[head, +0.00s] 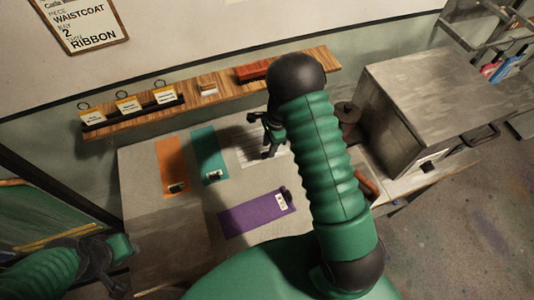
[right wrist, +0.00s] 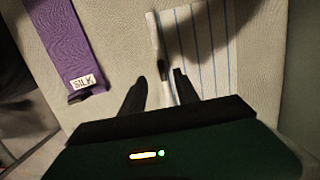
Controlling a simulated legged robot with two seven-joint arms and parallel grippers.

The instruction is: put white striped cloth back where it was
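The white striped cloth (head: 248,158) lies on the grey tabletop, right of the teal cloth and partly hidden by my right arm. In the right wrist view the cloth (right wrist: 208,50) shows blue stripes, with a pale edge strip and small dark piece on its left side. My right gripper (head: 268,140) is over the cloth's right part in the head view. In the right wrist view its fingers (right wrist: 160,80) are apart on either side of the edge strip; I cannot tell whether they touch it. My left gripper (head: 115,288) is at the lower left, away from the cloths.
Orange (head: 172,162), teal (head: 207,153) and purple (head: 255,214) cloths lie on the table (head: 200,240). The purple one carries a SILK label (right wrist: 83,81). A wooden shelf (head: 225,90) with tags runs behind. A large metal box (head: 420,95) stands at right.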

